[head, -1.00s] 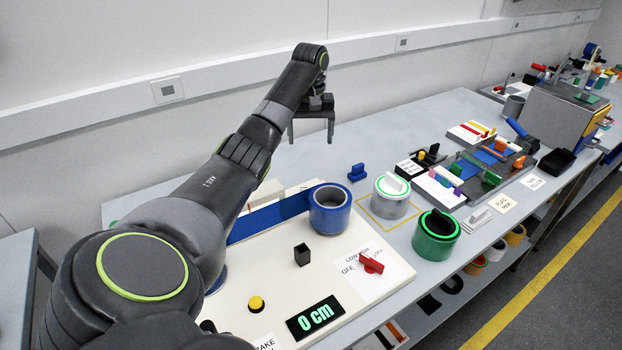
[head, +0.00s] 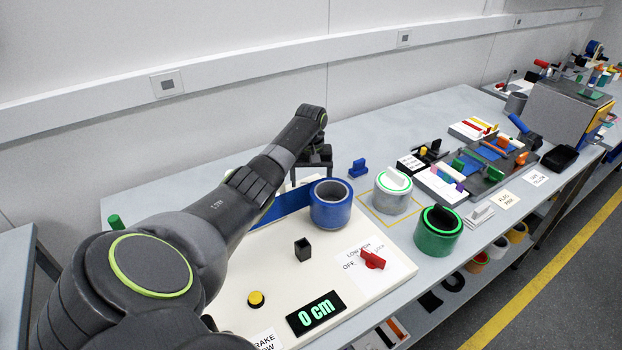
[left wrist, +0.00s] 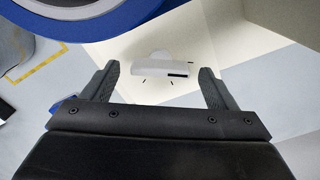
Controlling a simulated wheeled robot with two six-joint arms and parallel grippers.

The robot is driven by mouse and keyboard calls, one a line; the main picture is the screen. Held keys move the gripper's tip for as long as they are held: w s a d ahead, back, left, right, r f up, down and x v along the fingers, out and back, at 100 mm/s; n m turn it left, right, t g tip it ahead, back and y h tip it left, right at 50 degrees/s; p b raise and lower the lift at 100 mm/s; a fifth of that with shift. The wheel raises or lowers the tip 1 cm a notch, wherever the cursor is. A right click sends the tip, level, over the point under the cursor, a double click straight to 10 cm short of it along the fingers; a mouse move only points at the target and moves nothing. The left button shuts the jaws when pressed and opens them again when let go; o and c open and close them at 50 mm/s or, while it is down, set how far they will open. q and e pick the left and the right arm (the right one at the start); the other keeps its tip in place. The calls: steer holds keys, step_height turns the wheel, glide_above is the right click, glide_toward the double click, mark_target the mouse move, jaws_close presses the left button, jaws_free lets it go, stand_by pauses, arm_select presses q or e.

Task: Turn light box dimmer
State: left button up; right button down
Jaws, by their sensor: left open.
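In the left wrist view a pale, wing-shaped knob with a black mark (left wrist: 160,69) lies between and beyond my fingertips, on a pale surface with small tick marks; it looks like the dimmer. The head view does not show it clearly. My left gripper (head: 311,178) is open and empty, pointing down behind the blue roll (head: 330,213); I cannot tell whether the fingers touch the knob. A red knob (head: 373,257) sits on a labelled white plate on the cream board (head: 235,305), well apart from the gripper. My right gripper is out of view.
The blue roll's rim (left wrist: 60,22) is close to my left finger in the wrist view. A small blue block (head: 357,168), a white-topped roll (head: 391,196) and a green roll (head: 437,233) stand to the right. The wall runs behind the bench.

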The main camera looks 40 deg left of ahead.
arm_select(q)
steer(key=shift+f, duration=0.25)
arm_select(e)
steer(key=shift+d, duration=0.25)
arm_select(q)
steer(key=c, duration=1)
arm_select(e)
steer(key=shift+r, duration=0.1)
